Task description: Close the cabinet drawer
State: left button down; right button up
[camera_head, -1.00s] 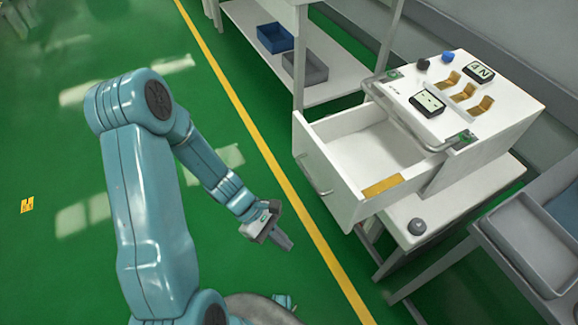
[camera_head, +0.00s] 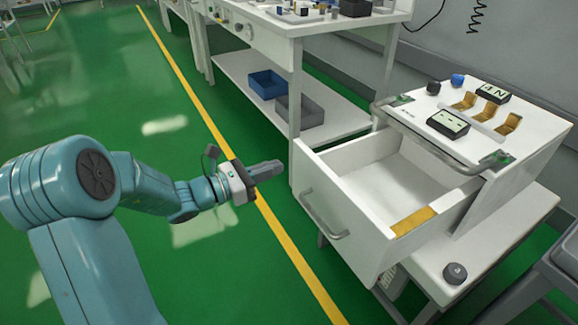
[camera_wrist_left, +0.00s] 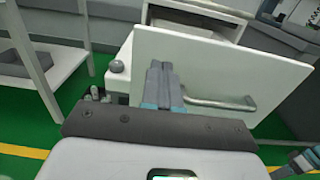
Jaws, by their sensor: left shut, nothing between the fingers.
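The white cabinet (camera_head: 505,165) stands on a white stand with its drawer (camera_head: 370,190) pulled well out. The drawer front carries a grey bar handle (camera_head: 322,215). A tan strip (camera_head: 413,221) lies on the drawer's near side. My left gripper (camera_head: 272,169) is shut and empty, left of the drawer front and apart from it, its fingers pointing toward it. In the left wrist view, the shut fingers (camera_wrist_left: 162,85) overlap the drawer front (camera_wrist_left: 215,75), beside the left end of the handle (camera_wrist_left: 225,104).
A white workbench (camera_head: 300,28) with blue (camera_head: 268,84) and grey bins on its lower shelf stands behind. A dark knob (camera_head: 455,273) sits on the stand below the drawer. A grey tray table edges in at lower right. Green floor is clear at left.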

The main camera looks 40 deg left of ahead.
aim_at(301, 158)
pick_arm(q)
jog(key=b+x, duration=0.1)
jog(key=x, duration=0.4)
pick_arm(e)
jog(key=shift+w+d+f, duration=0.15)
jog(key=shift+d+f, duration=0.15)
jog(key=shift+f, duration=0.4)
pick_arm(q)
jog(key=shift+w, duration=0.1)
